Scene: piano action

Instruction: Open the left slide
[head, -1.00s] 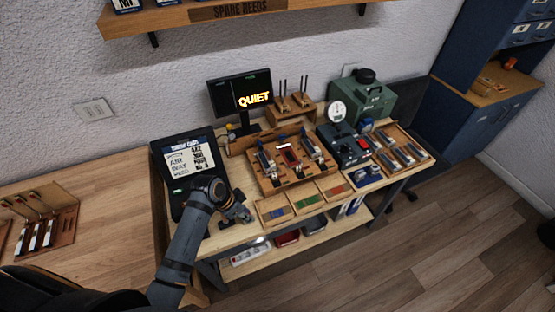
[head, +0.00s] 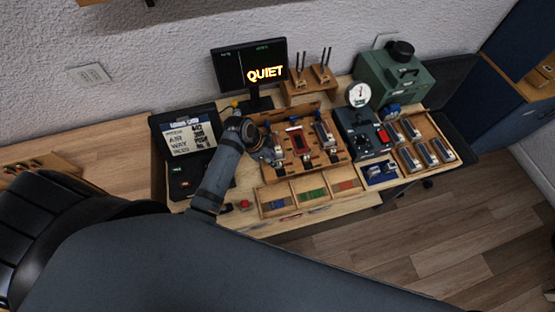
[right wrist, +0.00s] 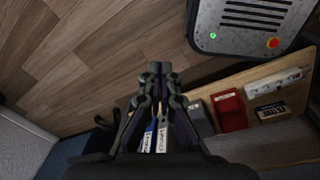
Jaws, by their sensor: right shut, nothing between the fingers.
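A wooden fixture (head: 335,155) on the bench holds three slide-like units side by side. The middle unit (head: 300,142) has a red face and the right unit (head: 324,134) is silver and dark. The left unit is largely hidden behind my left gripper (head: 275,154), so I cannot tell how its slide stands. My left gripper is over the fixture's left side; its fingers are too small and dark to read, and contact is unclear. My right gripper (right wrist: 157,75) is shut and empty in the right wrist view, low beside the bench shelf, away from the fixture.
A tray with blue, green and red strips (head: 311,195) lies in front of the fixture. A monitor (head: 250,72) reading QUIET stands behind. A dark instrument (head: 361,133) and reed tray (head: 440,157) are to the right. A red bin (right wrist: 229,110) sits on the lower shelf.

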